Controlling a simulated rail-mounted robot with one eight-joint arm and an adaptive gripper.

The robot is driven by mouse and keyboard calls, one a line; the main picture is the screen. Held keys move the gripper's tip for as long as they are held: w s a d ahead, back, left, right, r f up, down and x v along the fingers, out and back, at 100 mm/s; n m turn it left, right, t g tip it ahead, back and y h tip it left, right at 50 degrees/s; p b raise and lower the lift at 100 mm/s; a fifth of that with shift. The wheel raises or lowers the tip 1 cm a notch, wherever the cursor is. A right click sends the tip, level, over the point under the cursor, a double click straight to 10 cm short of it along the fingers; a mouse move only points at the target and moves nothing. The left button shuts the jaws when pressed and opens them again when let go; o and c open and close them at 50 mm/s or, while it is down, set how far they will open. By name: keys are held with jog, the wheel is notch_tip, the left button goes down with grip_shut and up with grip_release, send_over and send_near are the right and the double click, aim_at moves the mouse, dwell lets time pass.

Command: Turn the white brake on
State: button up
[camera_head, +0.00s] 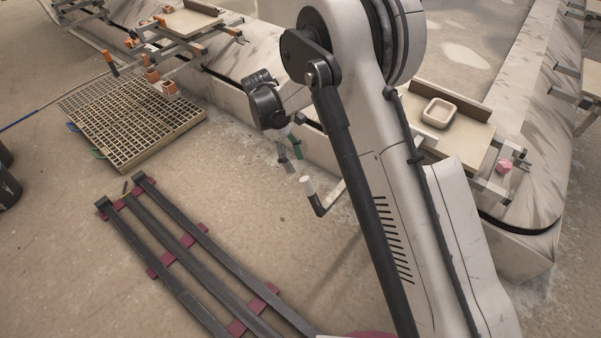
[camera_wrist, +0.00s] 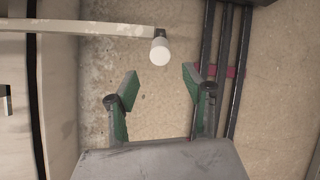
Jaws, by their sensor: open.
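The white brake is a lever with a white cylindrical knob (camera_head: 307,185) at its end, low beside the carousel's side in the head view. In the wrist view the white knob (camera_wrist: 160,50) hangs at the right end of a pale bar that comes in from the left. My gripper (camera_head: 290,152) has green finger pads and is just up and left of the knob in the head view. In the wrist view my gripper (camera_wrist: 160,80) is open and empty. The knob shows beyond the fingertips, in line with the gap between them, and seems apart from them.
Dark floor rails (camera_head: 190,255) on maroon ties run along the floor at the lower left. A slatted grate (camera_head: 130,120) lies at the upper left. The carousel carries a board (camera_head: 458,135) with a square dish (camera_head: 439,113) and a pink knob (camera_head: 504,166).

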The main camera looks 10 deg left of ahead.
jog(key=shift+v, duration=1.55)
